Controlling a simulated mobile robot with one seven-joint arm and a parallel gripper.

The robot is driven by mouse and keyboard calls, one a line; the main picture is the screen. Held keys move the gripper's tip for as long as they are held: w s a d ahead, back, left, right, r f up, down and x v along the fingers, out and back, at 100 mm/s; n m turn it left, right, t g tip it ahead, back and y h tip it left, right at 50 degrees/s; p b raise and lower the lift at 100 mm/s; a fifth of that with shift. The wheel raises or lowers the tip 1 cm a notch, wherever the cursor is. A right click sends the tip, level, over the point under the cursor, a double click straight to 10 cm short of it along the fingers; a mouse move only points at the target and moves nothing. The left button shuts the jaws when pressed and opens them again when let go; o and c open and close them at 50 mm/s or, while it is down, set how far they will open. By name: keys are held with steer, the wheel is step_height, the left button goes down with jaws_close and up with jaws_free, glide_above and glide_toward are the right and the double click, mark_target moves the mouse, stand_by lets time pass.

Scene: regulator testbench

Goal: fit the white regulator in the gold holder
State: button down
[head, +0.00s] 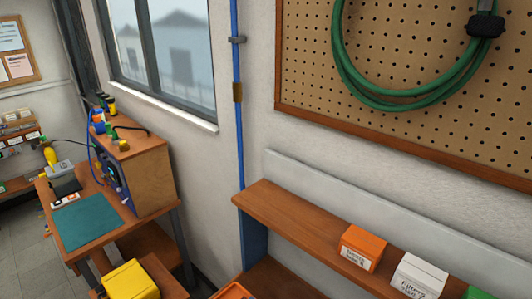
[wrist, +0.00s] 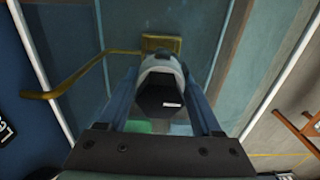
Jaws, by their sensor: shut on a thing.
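My gripper (wrist: 159,78) shows in the wrist view, with a dark blue finger on each side. It is shut on the white regulator (wrist: 160,66), which has a white rounded body and a black faceted end (wrist: 159,98) with a small pale label facing the camera. Just beyond the regulator is a gold block (wrist: 163,43) with a bent gold bar running left from it; it looks like the gold holder. The regulator overlaps its lower part, so I cannot tell whether they touch. My gripper is not in the head view.
In the head view, a bench at left carries a wooden cabinet (head: 150,178) with fittings on top and a green mat (head: 85,222). A yellow bin (head: 130,281) stands in front. A wall shelf (head: 300,222) holds orange (head: 361,249) and white (head: 418,277) boxes.

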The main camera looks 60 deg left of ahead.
steer(key=shift+f+b, duration=0.85)
steer(key=shift+f, duration=2.1)
stand_by(2.9)
jaws_free()
steer(key=shift+f, duration=0.1)
steer(key=shift+r+p, duration=3.7)
steer(key=shift+r, duration=0.35)
